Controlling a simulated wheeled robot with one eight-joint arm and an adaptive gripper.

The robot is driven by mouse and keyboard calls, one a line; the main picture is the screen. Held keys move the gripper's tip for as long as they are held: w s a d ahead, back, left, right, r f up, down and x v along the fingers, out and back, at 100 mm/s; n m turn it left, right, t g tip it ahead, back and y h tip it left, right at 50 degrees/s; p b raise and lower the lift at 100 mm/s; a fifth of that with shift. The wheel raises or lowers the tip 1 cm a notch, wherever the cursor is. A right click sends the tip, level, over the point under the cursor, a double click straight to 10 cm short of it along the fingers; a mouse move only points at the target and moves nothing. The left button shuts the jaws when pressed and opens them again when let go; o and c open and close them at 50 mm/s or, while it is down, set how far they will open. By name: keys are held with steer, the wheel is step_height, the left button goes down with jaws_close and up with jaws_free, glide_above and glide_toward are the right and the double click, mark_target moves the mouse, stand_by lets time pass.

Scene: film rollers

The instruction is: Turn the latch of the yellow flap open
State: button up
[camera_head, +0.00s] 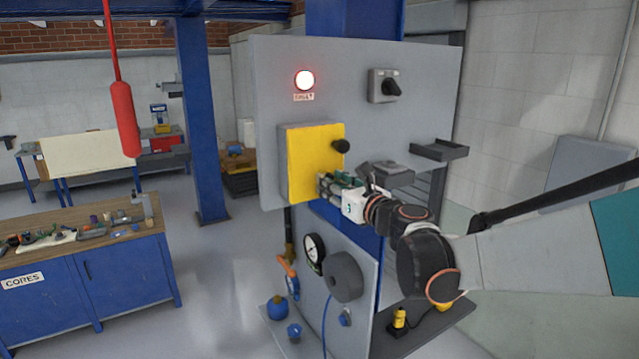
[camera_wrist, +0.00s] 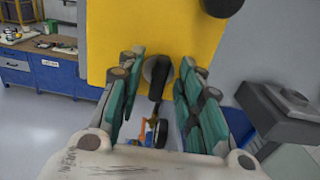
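The yellow flap (camera_head: 308,160) is on the grey panel and looks closed; it also fills the upper middle of the wrist view (camera_wrist: 125,40). Its latch (camera_wrist: 157,75) is a dark handle on a round grey base, low on the flap in the wrist view, and points roughly downward. My gripper (camera_head: 325,184) is at the flap's lower right corner in the head view. In the wrist view my gripper (camera_wrist: 158,70) is open, with the green fingers on either side of the latch and gaps between. Contact cannot be told. The latch is hidden behind my gripper in the head view.
A black knob (camera_head: 341,146) sits at the flap's right edge. A lit red lamp (camera_head: 304,80) and a rotary switch (camera_head: 384,86) are above. Grey brackets (camera_head: 438,150) stick out at right, close to my wrist. A gauge (camera_head: 314,252) and a grey roller (camera_head: 343,277) are below.

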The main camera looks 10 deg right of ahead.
steer(key=shift+w, duration=0.1)
jaws_close()
steer(key=shift+f+n, duration=0.1)
steer(key=shift+n, duration=0.2)
steer(key=shift+s+a+f+n+b, duration=0.1)
steer(key=shift+n+b, duration=1.05)
steer(key=shift+n, duration=1.5)
steer(key=shift+s+a+n+b, duration=0.1)
steer(key=shift+n+b, duration=1.05)
steer(key=shift+n, duration=1.45)
steer(key=shift+s+a+f+n+b, duration=0.1)
steer(key=shift+n+b, duration=1.05)
steer(key=shift+n, duration=1.5)
jaws_free()
